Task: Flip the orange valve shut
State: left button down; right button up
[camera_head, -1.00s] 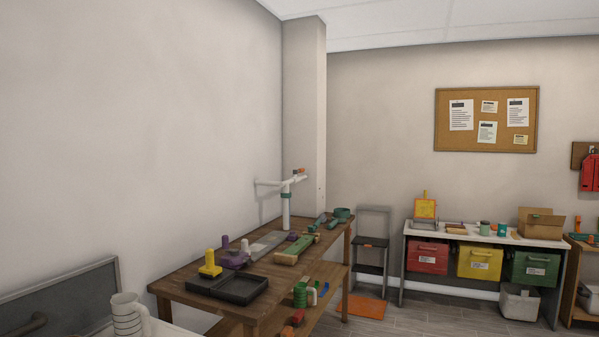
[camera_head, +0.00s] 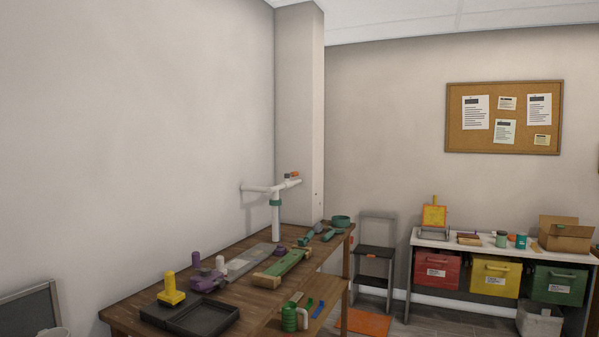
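A white pipe (camera_head: 276,224) stands at the far part of the wooden workbench, against the left wall, with a green collar and side branches at its top. A small orange part (camera_head: 294,174), which looks like the orange valve's handle, sits on top of the right branch with a grey piece beside it. It is too small to tell how the handle is turned. Neither of my grippers is in view.
The wooden workbench (camera_head: 257,309) holds a black tray (camera_head: 204,318), a yellow-handled tool (camera_head: 171,289), a purple tool (camera_head: 207,279) and a green-and-wood block (camera_head: 283,268). A step stool (camera_head: 374,252) and orange mat (camera_head: 365,323) stand beyond it. A white-topped rack (camera_head: 430,238) with colored bins is at right.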

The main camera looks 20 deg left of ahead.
aim_at(286, 175)
jog(key=i+l, duration=0.2)
jog(key=i, duration=0.55)
jog(key=i+l+z, duration=0.1)
jog(key=i, duration=0.65)
jog(key=i+l, duration=0.25)
jog(key=i, duration=0.5)
jog(key=i+l, duration=0.15)
jog(key=i, duration=0.6)
jog(key=k+z, duration=0.05)
